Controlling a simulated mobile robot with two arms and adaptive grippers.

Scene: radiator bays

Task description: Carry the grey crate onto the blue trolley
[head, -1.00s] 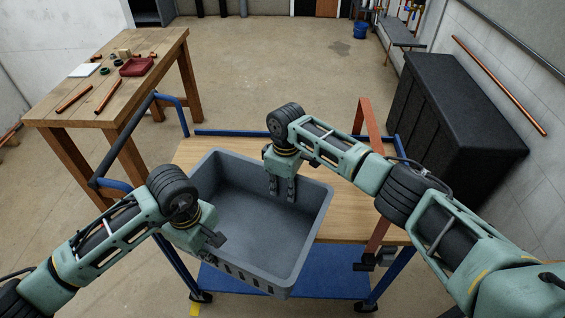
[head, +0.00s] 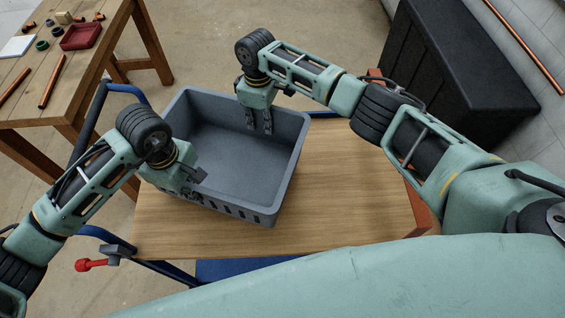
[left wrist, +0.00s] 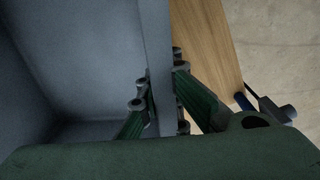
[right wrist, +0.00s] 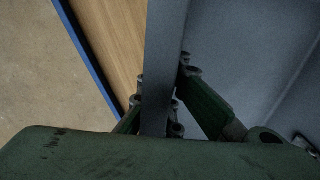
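The grey crate (head: 235,160) is empty and looks level over the wooden top of the blue trolley (head: 345,185). I cannot tell whether its base touches the wood. My left gripper (head: 193,184) is at the crate's left wall; the left wrist view shows its fingers on both sides of the wall (left wrist: 158,60), shut on it. My right gripper (head: 258,124) is at the far wall; the right wrist view shows its fingers on both sides of that wall (right wrist: 163,55), also shut on it. The crate hides part of the trolley top.
A wooden workbench (head: 105,55) with copper pipes and a red tray (head: 81,36) stands at the upper left. A black chest (head: 455,75) is by the wall at upper right. The trolley top is bare right of the crate. A red-handled part (head: 92,265) sticks out at lower left.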

